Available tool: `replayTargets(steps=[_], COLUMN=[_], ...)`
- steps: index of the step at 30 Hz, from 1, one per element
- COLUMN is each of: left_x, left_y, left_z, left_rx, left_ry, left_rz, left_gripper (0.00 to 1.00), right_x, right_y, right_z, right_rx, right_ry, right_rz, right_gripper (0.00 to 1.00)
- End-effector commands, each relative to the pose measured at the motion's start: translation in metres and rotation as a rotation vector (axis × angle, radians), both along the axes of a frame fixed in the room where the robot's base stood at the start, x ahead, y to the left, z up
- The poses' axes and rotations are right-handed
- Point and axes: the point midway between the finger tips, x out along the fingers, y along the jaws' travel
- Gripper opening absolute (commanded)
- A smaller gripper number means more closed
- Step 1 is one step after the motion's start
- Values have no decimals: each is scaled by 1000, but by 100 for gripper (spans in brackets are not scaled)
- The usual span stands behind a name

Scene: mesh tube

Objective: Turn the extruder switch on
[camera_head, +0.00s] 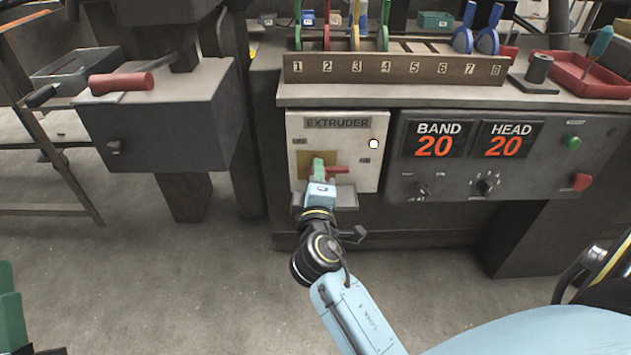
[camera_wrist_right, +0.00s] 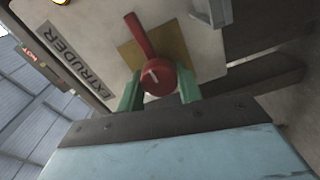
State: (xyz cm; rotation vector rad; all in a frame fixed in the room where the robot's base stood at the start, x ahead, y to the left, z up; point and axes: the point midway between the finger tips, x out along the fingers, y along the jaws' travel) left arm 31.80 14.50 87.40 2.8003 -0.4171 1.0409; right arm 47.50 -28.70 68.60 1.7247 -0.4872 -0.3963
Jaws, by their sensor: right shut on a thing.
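The extruder switch is a red rotary knob with a lever (camera_head: 340,170) on a tan plate, set in a pale panel (camera_head: 350,133) labelled EXTRUDER. Its lever points right in the head view, towards the small label at the panel's right; another small label sits at upper left. My right gripper (camera_head: 318,168) is at the knob with its green fingers. In the right wrist view the fingers (camera_wrist_right: 160,90) stand on both sides of the red knob (camera_wrist_right: 158,76), shut on it. A green finger-like part of my left gripper (camera_head: 10,308) shows at the lower left edge, mostly cut off.
A pale lamp (camera_head: 374,144) sits on the panel's right. A control box (camera_head: 460,185) with BAND and HEAD displays, both reading 20, stands right of it. A numbered rack (camera_head: 400,70) is above. Floor in front is open.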

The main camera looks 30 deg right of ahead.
Motion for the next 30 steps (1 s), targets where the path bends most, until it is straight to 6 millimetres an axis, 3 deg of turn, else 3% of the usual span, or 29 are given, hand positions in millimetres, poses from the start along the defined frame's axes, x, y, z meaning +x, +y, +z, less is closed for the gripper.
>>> replayTargets(steps=[17,18,23,30], left_x=[-3,-3,-3,-3], left_y=[1,1,1,1], left_z=[2,2,2,2], left_rx=[-10,-10,-10,-9], left_ry=[-31,-31,-31,-30], left_rz=[1,1,1,1], left_gripper=[33,33,33,33], right_x=[0,0,0,0], right_y=[2,2,1,1], right_z=[-1,-1,-1,0], right_rx=[36,36,34,31], right_ry=[-18,-18,-18,-18], right_rz=[4,4,3,1], right_gripper=[13,37,57,57])
